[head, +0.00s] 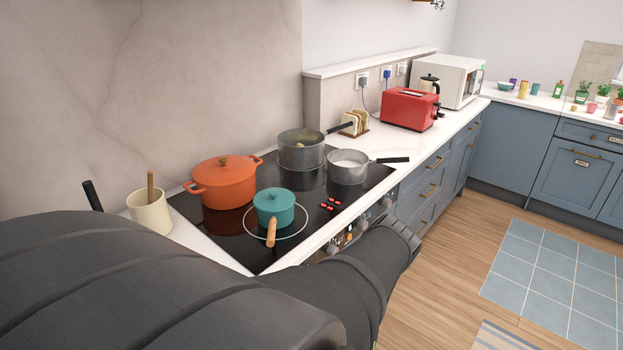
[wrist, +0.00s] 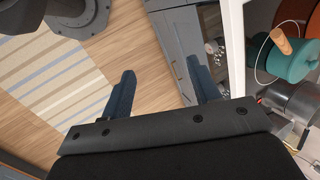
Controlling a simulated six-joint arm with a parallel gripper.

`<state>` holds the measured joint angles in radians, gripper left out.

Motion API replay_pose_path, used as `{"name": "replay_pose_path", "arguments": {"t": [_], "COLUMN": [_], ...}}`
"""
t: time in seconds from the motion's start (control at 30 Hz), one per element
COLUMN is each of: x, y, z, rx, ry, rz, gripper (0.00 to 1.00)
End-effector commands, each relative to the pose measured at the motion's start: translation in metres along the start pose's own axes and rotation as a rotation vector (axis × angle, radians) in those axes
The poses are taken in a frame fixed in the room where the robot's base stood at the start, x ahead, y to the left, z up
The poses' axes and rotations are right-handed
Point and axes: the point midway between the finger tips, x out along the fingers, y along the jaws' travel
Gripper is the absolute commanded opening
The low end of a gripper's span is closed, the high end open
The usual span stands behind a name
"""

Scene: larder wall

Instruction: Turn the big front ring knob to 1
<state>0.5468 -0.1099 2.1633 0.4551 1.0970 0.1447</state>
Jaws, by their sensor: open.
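The hob's control knobs (head: 346,237) sit in a row on the front panel below the black glass hob (head: 345,186). My arm hides part of the row. A few knobs (wrist: 212,47) also show in the wrist view, right of the fingers. I cannot tell which is the big front ring knob, and its markings are too small to read. My gripper (wrist: 159,84) is open and empty, with its two fingers over the floor and the cooker front, apart from the knobs. In the head view my arm reaches along the cooker front and the fingertips are not clear.
A teal pot (head: 274,209) with a wooden handle stands at the hob's front, its handle near the edge. An orange pot (head: 224,181) and two grey saucepans (head: 302,152) (head: 347,167) share the hob.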

Motion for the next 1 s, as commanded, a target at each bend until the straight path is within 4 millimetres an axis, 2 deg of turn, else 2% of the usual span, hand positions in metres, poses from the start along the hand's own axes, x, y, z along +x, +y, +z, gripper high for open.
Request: {"name": "replay_pose_path", "arguments": {"t": [0.23, 0.5, 0.73, 1.0], "x": [0.018, 0.044, 0.071, 0.112], "y": [-0.026, -0.045, -0.051, -0.042], "z": [-0.045, -0.101, -0.154, -0.217], "rx": [0.219, 0.447, 0.638, 0.853], "ry": [-0.172, -0.346, -0.488, -0.646], "rz": [-0.113, -0.245, -0.368, -0.523], "gripper": [0.56, 0.56, 0.56, 0.56]}}
